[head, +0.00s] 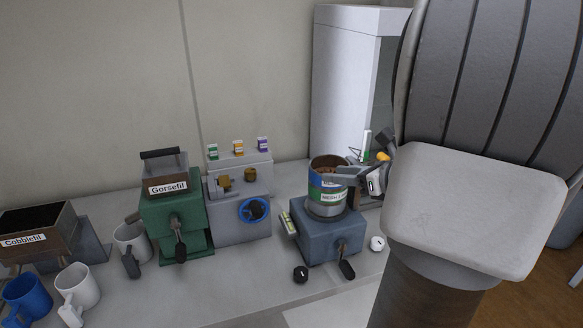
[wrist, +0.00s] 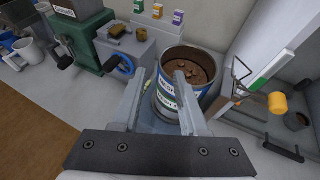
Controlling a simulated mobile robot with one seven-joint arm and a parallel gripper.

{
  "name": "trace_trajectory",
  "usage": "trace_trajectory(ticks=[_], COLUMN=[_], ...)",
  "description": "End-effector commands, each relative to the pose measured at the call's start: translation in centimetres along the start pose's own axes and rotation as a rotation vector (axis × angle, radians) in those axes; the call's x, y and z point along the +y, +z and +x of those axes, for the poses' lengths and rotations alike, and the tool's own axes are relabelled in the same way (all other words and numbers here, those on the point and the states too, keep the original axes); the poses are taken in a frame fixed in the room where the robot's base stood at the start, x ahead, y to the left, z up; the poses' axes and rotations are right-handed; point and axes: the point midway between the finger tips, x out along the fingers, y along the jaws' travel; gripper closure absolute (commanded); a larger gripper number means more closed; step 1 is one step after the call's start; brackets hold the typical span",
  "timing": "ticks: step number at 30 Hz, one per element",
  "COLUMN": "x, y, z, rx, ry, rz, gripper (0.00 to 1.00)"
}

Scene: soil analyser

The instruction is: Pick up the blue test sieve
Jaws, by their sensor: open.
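The blue test sieve (head: 325,190) is an open round can with a blue upper band and a green-and-white label. It stands upright on a blue-grey machine (head: 322,238) and holds brown soil. The sieve also shows in the wrist view (wrist: 165,104), right of centre. My gripper (wrist: 158,75) is open and empty. Its left finger is left of the sieve, and its right finger overlaps the rim and opening in the picture. The label shows between the fingers. In the head view my gripper (head: 344,172) is at the sieve's right rim; contact cannot be told.
A green machine (head: 172,222) with a "Gorsefil" box stands left. A grey unit (head: 238,215) with a blue ring is between it and the sieve's machine. Mugs (head: 78,287) stand front left. A white cabinet (head: 343,80) and a stand with an orange knob (wrist: 277,103) are close right.

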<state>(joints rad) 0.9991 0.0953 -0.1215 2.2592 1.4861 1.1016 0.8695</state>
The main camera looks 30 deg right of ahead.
Motion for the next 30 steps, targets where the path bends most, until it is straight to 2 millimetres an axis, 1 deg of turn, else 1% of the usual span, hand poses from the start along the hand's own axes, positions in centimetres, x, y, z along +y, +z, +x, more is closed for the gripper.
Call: trace_trajectory(ticks=[5, 9, 13, 17, 23, 26, 30], x=[0.1, 0.1, 0.0, 0.0, 0.0, 0.0, 0.0], y=[0.0, -0.1, -0.1, 0.0, 0.1, 0.1, 0.0], z=[1.3, 3.6, 5.4, 6.1, 6.2, 6.1, 6.1], rx=[0.000, 0.000, 0.000, 0.000, 0.000, 0.000, 0.000], ry=[0.003, 0.003, 0.002, 0.000, -0.001, -0.001, 0.000], rz=[-0.001, 0.000, -0.001, 0.000, -0.001, -0.001, -0.001], gripper=[0.57, 0.57, 0.57, 0.57, 0.57, 0.73, 0.98])
